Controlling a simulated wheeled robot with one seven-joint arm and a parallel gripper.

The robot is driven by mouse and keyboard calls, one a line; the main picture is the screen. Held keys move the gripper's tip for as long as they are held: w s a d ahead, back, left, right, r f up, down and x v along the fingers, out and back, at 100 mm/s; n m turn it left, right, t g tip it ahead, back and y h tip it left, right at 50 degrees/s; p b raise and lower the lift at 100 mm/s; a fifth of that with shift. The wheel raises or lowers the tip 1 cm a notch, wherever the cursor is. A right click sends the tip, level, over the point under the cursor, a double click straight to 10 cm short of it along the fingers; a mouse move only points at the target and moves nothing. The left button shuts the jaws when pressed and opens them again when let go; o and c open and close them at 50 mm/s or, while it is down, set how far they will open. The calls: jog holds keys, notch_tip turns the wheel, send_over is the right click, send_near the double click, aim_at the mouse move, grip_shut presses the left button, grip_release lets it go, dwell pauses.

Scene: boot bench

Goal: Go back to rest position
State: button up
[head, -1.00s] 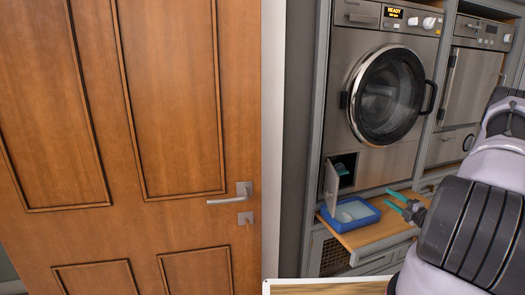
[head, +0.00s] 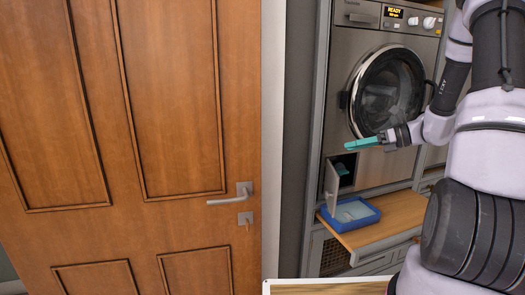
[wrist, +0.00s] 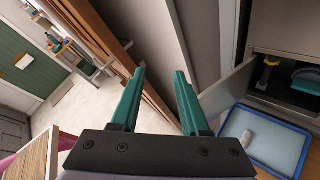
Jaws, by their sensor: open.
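My gripper (head: 362,143) is in the head view in front of the lower part of the washing machine door, its teal fingers pointing left. In the wrist view the two teal fingers (wrist: 160,92) are spread apart with nothing between them. My arm is raised at the right of the head view and covers part of the machines.
The washing machine (head: 375,90) reads READY. Its small lower flap (head: 332,187) hangs open above a blue tray (head: 372,217) on a wooden pull-out shelf (head: 385,231). A wooden door (head: 130,130) fills the left.

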jog(key=s+a+r+n+g+h, duration=0.3)
jog(key=s+a+r+n+h, duration=0.3)
jog(key=s+r+n, duration=0.5)
jog(key=s+r+n+t+h, duration=0.2)
jog(key=s+r+n, duration=0.1)
jog(key=s+n, duration=0.3)
jog(key=s+d+r+n+t+h, duration=0.1)
jog(key=s+r+n+t+h, duration=0.2)
jog(key=s+n, duration=0.3)
jog(key=shift+d+r+n, duration=0.2)
jog(key=shift+r+n, duration=0.4)
jog(key=shift+r, duration=0.2)
jog(key=shift+s, duration=0.1)
